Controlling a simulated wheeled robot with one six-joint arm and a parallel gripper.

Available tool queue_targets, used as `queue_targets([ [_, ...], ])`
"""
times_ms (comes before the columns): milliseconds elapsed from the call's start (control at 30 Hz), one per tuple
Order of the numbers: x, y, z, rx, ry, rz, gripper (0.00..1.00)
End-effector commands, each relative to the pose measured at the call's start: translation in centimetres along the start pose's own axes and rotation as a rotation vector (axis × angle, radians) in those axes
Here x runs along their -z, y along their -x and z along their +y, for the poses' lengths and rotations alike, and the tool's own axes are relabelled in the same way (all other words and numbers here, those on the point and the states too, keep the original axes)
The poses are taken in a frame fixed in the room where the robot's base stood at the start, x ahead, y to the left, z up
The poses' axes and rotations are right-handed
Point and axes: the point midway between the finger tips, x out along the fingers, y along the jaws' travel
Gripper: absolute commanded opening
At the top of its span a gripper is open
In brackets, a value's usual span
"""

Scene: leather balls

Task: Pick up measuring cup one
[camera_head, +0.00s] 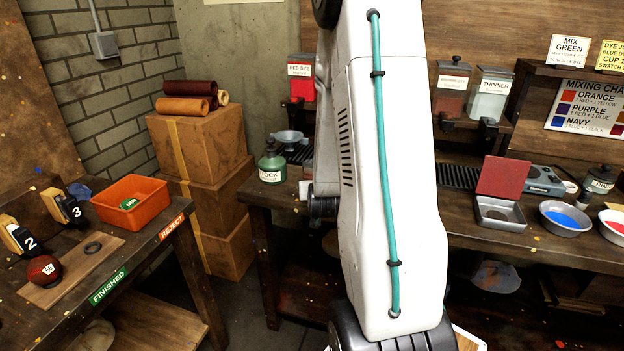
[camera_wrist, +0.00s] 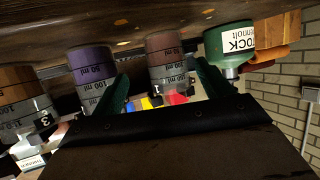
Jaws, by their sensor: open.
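The wrist view is upside down, with the dark wooden bench top along its upper edge. Measuring cup one (camera_wrist: 165,58) is a clear cup with ml marks, reddish-brown contents and a "1" label. It stands between the lines of my gripper's (camera_wrist: 163,85) two green fingers, which are spread apart and empty. Whether the fingers reach around the cup or stop short of it I cannot tell. A purple cup (camera_wrist: 91,66) stands left of it, its number hidden. A brown-orange cup (camera_wrist: 20,95) labelled 3 is farther left. In the head view my white arm hides the cups.
A green stock bottle (camera_wrist: 226,45) stands close right of cup one in the wrist view; the head view shows it at the bench's left end (camera_head: 272,167). Stacked boxes (camera_head: 205,140) and a side table with an orange crate (camera_head: 132,202) are at left. Bowls (camera_head: 565,217) are at right.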

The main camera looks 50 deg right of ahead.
Motion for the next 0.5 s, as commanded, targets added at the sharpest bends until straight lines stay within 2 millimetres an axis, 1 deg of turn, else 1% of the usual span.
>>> queue_targets([
  [267,0.2,-3.1,-0.2,-0.001,0.000,0.006,0.78],
  [433,0.8,-5.6,-0.9,0.000,0.001,0.005,0.78],
  [500,0.7,-6.5,-0.8,-0.001,0.001,0.004,0.78],
])
